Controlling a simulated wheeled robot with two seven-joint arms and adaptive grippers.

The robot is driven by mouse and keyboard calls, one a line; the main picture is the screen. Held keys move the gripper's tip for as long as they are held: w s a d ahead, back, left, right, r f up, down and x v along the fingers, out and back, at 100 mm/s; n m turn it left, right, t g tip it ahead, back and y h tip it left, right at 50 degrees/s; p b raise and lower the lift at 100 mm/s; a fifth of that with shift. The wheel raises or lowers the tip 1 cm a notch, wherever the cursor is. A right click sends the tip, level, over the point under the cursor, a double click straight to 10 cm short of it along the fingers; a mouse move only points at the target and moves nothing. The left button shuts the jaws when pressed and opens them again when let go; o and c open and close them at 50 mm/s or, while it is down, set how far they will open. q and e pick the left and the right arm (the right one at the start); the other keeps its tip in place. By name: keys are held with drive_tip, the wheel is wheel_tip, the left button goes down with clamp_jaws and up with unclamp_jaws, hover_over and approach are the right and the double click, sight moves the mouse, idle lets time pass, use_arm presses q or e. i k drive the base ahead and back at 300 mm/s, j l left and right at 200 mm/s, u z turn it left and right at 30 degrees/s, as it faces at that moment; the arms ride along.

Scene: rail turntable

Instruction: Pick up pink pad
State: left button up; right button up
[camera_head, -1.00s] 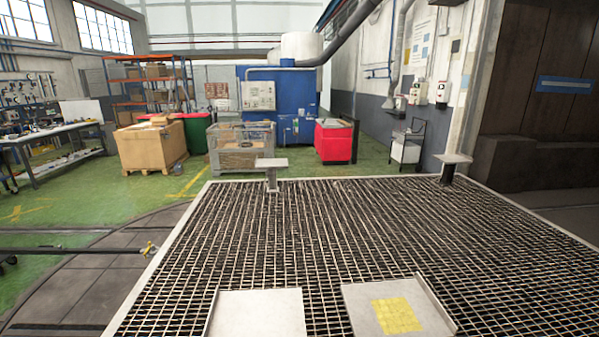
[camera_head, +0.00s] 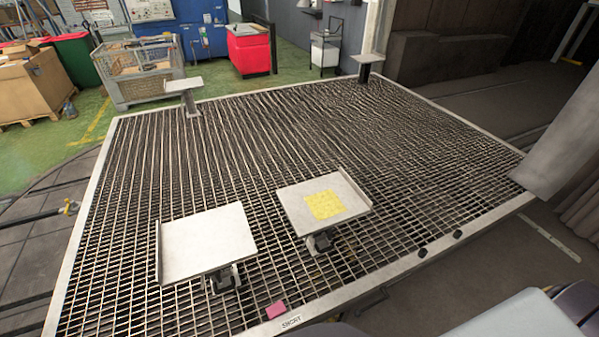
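The pink pad (camera_head: 275,309) is a small flat pink piece at the near edge of the grated platform (camera_head: 250,140), just left of a white label (camera_head: 291,321) with dark lettering. Nothing covers it. A yellow pad (camera_head: 325,204) lies on the right-hand grey plate (camera_head: 297,198). Neither of my grippers can be seen, so I cannot tell whether they are open or shut.
The left-hand plate (camera_head: 207,240) is bare and stands on a short post. Two smaller raised plates stand at the far edge, left (camera_head: 184,85) and right (camera_head: 367,58). Two small black knobs (camera_head: 440,243) sit near the right front edge. The middle grating is clear.

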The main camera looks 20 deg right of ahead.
sight(278, 308)
drive_tip(key=z, duration=0.95)
drive_tip(key=k+u, duration=0.3)
drive_tip(key=j+u, duration=0.1)
drive_tip(key=u, duration=0.25)
drive_tip(key=k, duration=0.05)
